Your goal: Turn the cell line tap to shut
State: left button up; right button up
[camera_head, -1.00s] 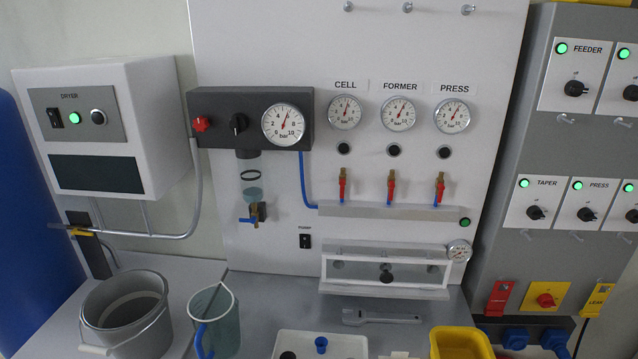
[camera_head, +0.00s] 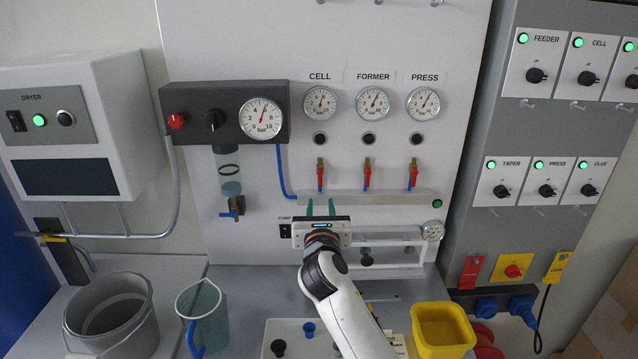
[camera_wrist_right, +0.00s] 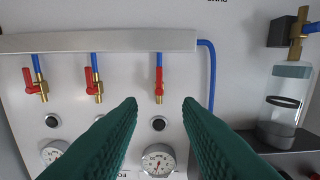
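The cell tap (camera_head: 320,175) has a red lever and brass body and is the leftmost of the three taps under the CELL label. Its lever lies upright, in line with its blue pipe. My right gripper (camera_head: 320,207) is just below this tap, with its two green fingers apart and pointing up at the panel. In the right wrist view, which is upside down, the cell tap (camera_wrist_right: 159,85) appears just beyond the gap between the open, empty fingers (camera_wrist_right: 159,103). I see no contact with the lever. My left gripper is out of view.
The former tap (camera_head: 367,175) and press tap (camera_head: 413,175) stand to the right, levers also upright. A grey ledge (camera_head: 385,199) runs below the taps. A blue hose (camera_head: 281,170) and a filter bowl (camera_head: 230,175) are on the left. A yellow bin (camera_head: 442,327) stands below.

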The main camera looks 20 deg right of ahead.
aim_at(320, 180)
jog(key=x, duration=1.1)
jog(key=shift+w+d+f+p, duration=0.1)
jog(key=shift+w+p, duration=0.05)
jog(key=shift+p, duration=0.25)
jog(key=shift+c, duration=0.5)
grip_shut()
